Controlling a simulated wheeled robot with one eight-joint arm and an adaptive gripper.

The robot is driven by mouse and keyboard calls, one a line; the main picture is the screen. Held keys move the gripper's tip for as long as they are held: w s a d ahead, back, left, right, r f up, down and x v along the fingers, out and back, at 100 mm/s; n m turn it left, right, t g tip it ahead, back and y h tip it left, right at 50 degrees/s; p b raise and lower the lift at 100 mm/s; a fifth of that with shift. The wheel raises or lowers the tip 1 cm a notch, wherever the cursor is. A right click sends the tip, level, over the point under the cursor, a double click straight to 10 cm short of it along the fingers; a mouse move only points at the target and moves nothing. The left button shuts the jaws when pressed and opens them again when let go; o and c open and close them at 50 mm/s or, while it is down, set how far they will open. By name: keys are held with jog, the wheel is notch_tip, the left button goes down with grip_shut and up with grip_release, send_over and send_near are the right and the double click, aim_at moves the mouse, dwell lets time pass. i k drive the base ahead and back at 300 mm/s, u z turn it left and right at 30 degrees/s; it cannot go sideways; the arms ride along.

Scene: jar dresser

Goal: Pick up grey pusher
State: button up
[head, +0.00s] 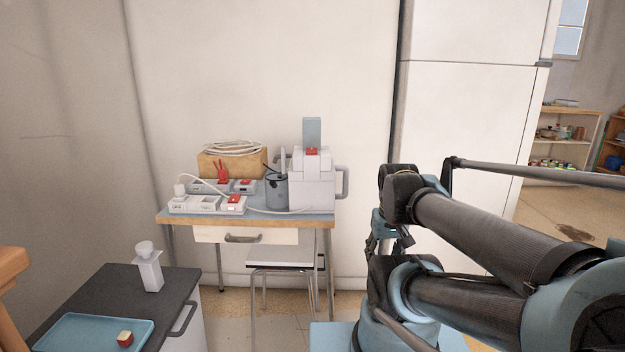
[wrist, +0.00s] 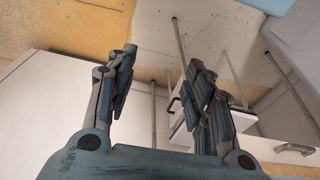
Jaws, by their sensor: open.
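I cannot tell for sure which thing is the grey pusher. A pale grey-white piece (head: 149,272) with a square body and a round knob on top stands upright on the dark-topped cabinet at the lower left of the head view. A flat blue-grey upright piece (head: 312,131) rises behind the white machine on the table. My gripper (wrist: 158,68) shows in the wrist view with its two fingers apart and nothing between them. It points at the floor and furniture legs, away from both pieces. In the head view my folded arm fills the right side.
The table (head: 262,222) holds power strips, a dark can (head: 276,192), a box with coiled cable, and the white machine (head: 312,185). A stool (head: 284,258) stands before it.

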aim_at(147, 260)
jog(key=u, duration=1.85)
